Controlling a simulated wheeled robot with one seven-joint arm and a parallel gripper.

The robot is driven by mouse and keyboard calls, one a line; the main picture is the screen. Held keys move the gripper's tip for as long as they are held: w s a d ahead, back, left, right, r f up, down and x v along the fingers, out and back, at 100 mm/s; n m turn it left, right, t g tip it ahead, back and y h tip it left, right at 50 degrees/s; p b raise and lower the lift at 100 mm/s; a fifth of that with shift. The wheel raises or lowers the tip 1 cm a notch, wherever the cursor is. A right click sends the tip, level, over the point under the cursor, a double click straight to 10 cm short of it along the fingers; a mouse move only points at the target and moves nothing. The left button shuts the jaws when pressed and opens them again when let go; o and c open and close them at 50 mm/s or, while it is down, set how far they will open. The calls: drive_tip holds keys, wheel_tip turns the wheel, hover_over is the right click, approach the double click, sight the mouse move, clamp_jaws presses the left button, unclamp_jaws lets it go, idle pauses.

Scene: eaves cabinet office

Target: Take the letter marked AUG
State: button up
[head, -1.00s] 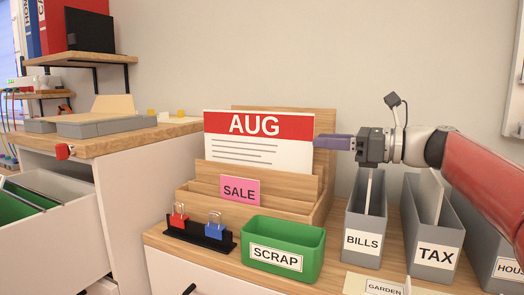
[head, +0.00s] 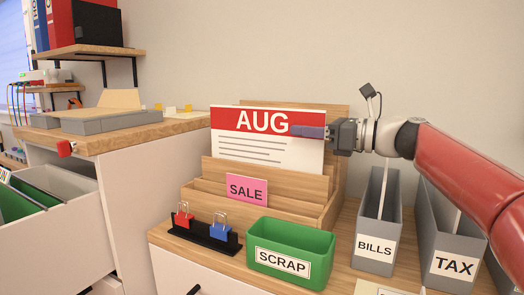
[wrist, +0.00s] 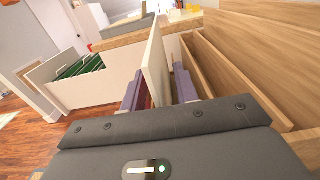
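The AUG letter (head: 245,150), white with a red top band, stands upright in the back of a wooden letter sorter (head: 338,150). My gripper (head: 308,132) comes in from the right, and one finger overlaps the letter's upper right edge in the head view. In the wrist view my gripper (wrist: 160,73) is open, its two purple-grey fingers on either side of the letter (wrist: 156,65), seen edge-on. A gap shows between the letter and the right finger. Contact on the left side is unclear.
A pink SALE card (head: 246,190) sits in the sorter's front. A green SCRAP bin (head: 290,253), a binder clip stand (head: 205,235) and grey BILLS (head: 376,225) and TAX (head: 450,245) files stand nearby. An open drawer (head: 50,230) is at left.

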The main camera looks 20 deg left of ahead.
clamp_jaws()
drive_tip(key=shift+r, duration=0.1)
idle(0.4)
